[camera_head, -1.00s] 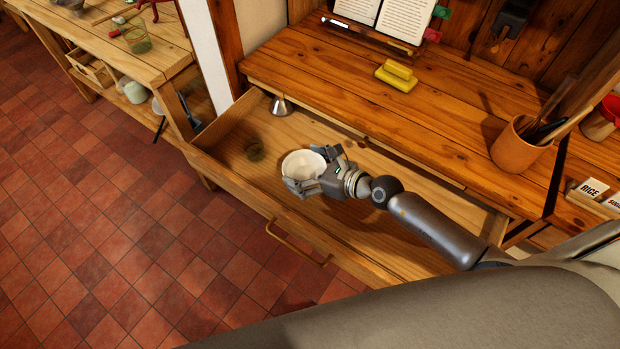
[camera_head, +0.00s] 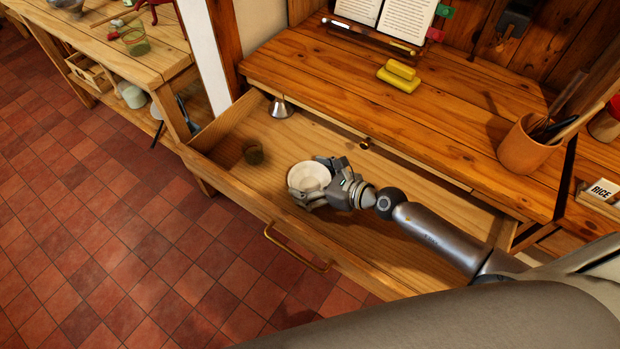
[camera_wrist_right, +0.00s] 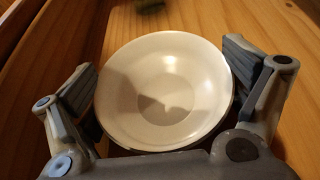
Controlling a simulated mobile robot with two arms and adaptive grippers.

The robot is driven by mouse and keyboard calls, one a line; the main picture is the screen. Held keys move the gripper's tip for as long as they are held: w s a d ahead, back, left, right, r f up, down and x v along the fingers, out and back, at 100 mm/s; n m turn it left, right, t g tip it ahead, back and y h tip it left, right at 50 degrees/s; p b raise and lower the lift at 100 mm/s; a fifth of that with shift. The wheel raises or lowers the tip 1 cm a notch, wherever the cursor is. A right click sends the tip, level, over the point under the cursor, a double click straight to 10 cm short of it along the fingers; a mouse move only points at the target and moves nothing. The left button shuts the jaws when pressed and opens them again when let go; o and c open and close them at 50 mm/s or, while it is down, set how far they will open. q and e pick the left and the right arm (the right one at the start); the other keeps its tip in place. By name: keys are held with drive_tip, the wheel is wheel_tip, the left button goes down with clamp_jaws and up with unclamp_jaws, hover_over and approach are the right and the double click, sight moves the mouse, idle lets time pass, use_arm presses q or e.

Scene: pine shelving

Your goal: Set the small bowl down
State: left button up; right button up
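The small white bowl (camera_head: 309,177) is upright over the open wooden drawer (camera_head: 228,186), low and close to its floor; I cannot tell whether it touches the floor. My right gripper (camera_head: 314,180) has its fingers on opposite sides of the bowl. In the right wrist view the bowl (camera_wrist_right: 165,92) sits between the two finger pads (camera_wrist_right: 164,84), which appear to press its sides; its inside is empty. My left gripper is not in view.
The drawer floor right of the bowl lies under my right arm. A yellow-handled block (camera_head: 398,75) and a utensil pot (camera_head: 524,148) stand on the desktop.

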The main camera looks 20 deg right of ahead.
idle(0.3)
drive_tip(key=shift+r, duration=0.2)
drive_tip(key=shift+s+d, duration=0.15)
drive_tip(key=shift+s, duration=0.05)
drive_tip(key=b+v, duration=0.1)
drive_tip(key=v, duration=0.9)
drive_tip(key=shift+s+d+r, duration=0.4)
drive_tip(key=shift+s+r, duration=0.05)
drive_tip(key=shift+s, duration=0.05)
